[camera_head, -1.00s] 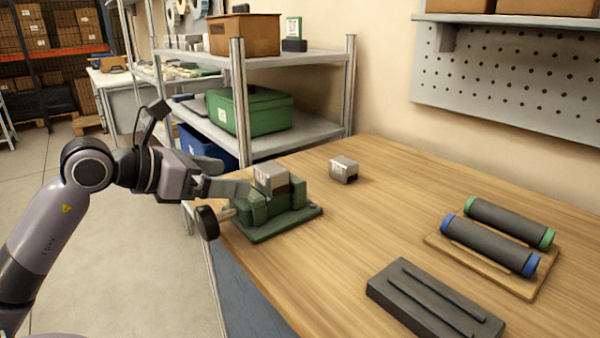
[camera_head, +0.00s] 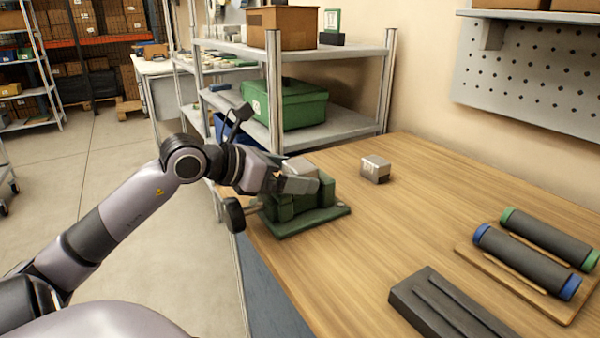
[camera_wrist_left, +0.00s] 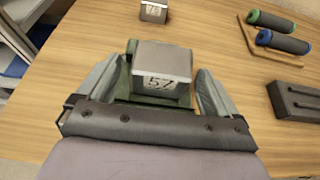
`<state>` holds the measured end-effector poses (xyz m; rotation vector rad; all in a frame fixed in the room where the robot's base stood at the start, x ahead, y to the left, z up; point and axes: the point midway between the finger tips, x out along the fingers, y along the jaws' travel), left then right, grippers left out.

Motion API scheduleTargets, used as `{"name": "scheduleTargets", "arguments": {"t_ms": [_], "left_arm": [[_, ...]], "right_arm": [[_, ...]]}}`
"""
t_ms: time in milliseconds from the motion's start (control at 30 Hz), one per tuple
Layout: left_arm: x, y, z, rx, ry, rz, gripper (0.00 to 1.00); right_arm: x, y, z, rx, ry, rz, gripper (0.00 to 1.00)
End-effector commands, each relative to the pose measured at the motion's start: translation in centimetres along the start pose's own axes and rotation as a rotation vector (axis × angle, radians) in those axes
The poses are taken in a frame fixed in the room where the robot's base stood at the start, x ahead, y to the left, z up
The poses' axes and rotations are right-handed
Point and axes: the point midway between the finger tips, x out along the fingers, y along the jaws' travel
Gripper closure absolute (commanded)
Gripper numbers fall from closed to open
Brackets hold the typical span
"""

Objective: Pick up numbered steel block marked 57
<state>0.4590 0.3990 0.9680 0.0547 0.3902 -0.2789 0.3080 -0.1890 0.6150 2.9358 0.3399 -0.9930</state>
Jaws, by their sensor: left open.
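The steel block marked 57 (camera_wrist_left: 162,70) sits on the green vise (camera_head: 305,209) at the near left edge of the wooden table. In the head view the block (camera_head: 298,167) is partly hidden by my left gripper (camera_head: 300,182). In the left wrist view my left gripper (camera_wrist_left: 165,90) is open, with one finger on each side of the block. A gap shows on both sides, wider at the left. I cannot tell how deep the fingers reach. My right gripper is out of view.
Another numbered steel block (camera_head: 375,169) stands on the table behind the vise. Two dark rollers with blue and green ends lie on a wooden board (camera_head: 520,285). A dark grooved block (camera_head: 447,308) lies in front. A metal shelf (camera_head: 335,125) stands behind the table.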

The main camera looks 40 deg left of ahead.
Motion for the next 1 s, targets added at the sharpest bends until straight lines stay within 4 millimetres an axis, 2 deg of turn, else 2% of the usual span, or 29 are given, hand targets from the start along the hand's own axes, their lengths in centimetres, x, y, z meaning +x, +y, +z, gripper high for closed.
{"name": "scheduleTargets", "arguments": {"t_ms": [133,400,567,600,633,1000], "left_arm": [[0.69,0.02,0.04,0.001,0.000,0.001,0.06],[0.81,0.01,-0.02,0.001,0.000,0.001,0.06],[0.80,0.00,-0.01,0.001,0.000,0.001,0.58],[0.80,-0.01,-0.01,0.001,0.000,0.001,0.72],[0.79,-0.01,-0.01,0.001,0.000,0.000,0.76],[0.52,0.01,0.74,0.003,-0.005,0.001,0.76]], "right_arm": [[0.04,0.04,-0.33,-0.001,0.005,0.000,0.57],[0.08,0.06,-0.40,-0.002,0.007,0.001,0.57],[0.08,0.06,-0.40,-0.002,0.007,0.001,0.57],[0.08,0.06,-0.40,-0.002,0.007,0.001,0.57],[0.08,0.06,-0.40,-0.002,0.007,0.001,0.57],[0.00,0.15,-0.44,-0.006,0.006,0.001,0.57]]}}
